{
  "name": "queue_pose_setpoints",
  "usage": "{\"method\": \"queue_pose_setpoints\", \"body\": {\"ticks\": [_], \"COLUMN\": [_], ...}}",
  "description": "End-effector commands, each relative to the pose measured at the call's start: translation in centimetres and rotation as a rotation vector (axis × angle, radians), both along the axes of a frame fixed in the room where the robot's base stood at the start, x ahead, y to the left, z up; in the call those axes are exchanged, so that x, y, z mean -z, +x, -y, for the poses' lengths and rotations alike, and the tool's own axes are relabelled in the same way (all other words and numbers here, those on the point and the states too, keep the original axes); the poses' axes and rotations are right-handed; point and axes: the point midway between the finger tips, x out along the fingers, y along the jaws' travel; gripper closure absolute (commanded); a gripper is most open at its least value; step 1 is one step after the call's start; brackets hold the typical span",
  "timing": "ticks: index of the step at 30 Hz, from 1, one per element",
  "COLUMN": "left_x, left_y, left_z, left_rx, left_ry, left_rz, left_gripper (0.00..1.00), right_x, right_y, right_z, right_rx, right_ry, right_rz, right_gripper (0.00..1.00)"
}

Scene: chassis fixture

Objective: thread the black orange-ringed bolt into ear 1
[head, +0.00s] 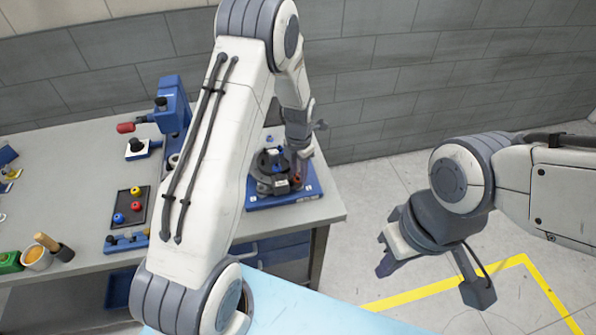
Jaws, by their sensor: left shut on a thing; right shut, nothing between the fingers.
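The chassis fixture is a dark round housing (268,165) on a blue base plate (262,203) at the right end of the grey bench. My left gripper (298,174) points down at the right side of the housing. It is shut on the bolt (297,181), of which only a small orange-red patch shows at the fingertips. I cannot tell whether the bolt touches an ear; the ear numbers are too small to read. My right gripper (384,262) is shut and empty, over the floor to the right of the bench.
My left arm hides the bench's middle. A blue press-like device (172,103) stands at the back. A black tray (129,207) with red, yellow and blue knobs lies at left, near a cup (37,258) and a green box (9,262). The floor at right is clear.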

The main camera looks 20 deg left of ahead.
Motion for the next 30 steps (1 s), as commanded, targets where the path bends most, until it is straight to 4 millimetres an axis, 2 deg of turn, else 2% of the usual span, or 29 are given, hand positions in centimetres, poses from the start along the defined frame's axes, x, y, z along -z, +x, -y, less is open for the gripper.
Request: {"method": "queue_pose_setpoints", "body": {"ticks": [7, 15, 25, 30], "left_x": [0.37, 0.5, 0.56, 0.63], "left_y": [-0.2, -0.26, -0.32, -0.37], "left_z": [0.06, 0.08, 0.1, 0.11], "left_rx": [0.018, 0.279, 0.313, 0.488], "left_ry": [-0.001, -0.001, -0.001, -0.002], "left_rz": [-0.005, -0.006, -0.009, -0.009], "left_gripper": [1.0, 1.0, 1.0, 1.0], "right_x": [0.08, 0.04, 0.04, 0.01], "right_y": [0.0, 0.0, 0.0, 0.0], "right_z": [-0.01, 0.0, 0.0, 0.0], "right_rx": [0.0, 0.0, 0.0, 0.0], "right_ry": [0.0, 0.0, 0.0, 0.0], "right_rz": [0.0, 0.0, 0.0, 0.0], "right_gripper": [1.0, 1.0, 1.0, 1.0]}}
